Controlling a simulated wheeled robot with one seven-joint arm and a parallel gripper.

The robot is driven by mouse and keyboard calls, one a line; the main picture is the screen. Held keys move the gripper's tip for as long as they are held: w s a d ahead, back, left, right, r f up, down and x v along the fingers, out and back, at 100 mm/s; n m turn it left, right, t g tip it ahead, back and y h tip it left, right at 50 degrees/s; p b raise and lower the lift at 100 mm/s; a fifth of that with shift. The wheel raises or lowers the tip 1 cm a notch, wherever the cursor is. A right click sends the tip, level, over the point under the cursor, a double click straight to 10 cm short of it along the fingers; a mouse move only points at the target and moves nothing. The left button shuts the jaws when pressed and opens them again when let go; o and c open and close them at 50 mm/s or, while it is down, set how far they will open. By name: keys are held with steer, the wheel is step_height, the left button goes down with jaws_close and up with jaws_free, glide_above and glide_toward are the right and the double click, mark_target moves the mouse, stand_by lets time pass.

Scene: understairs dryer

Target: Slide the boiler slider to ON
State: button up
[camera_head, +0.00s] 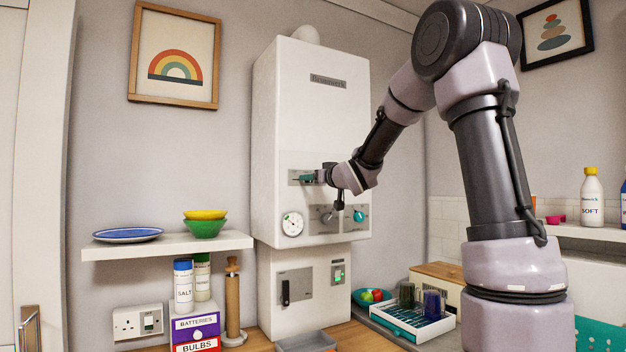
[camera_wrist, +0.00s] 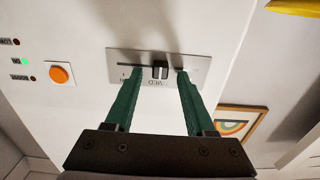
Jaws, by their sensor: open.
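The white boiler (camera_head: 311,120) hangs on the wall in the head view. On its front, a metal slider plate (camera_head: 293,173) is partly hidden by my gripper (camera_head: 307,178). In the wrist view, the slider plate (camera_wrist: 194,60) has a straight slot and a dark slider knob (camera_wrist: 160,70) near the slot's middle. Upside-down lettering like "MED" is by the knob; the end labels are too small to read. My gripper (camera_wrist: 157,75) is open, its green fingers on either side of the knob. The right finger is nearer to it; I cannot tell whether it touches.
A lower panel (camera_head: 295,286) has a black vertical handle and a green-lit switch (camera_head: 338,273). A round gauge (camera_head: 292,223) and knobs (camera_head: 355,215) sit below my gripper. An orange button (camera_wrist: 60,74) is beside the plate. A shelf (camera_head: 165,245) with bowls is left.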

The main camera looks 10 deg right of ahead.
jaws_close()
stand_by(1.3)
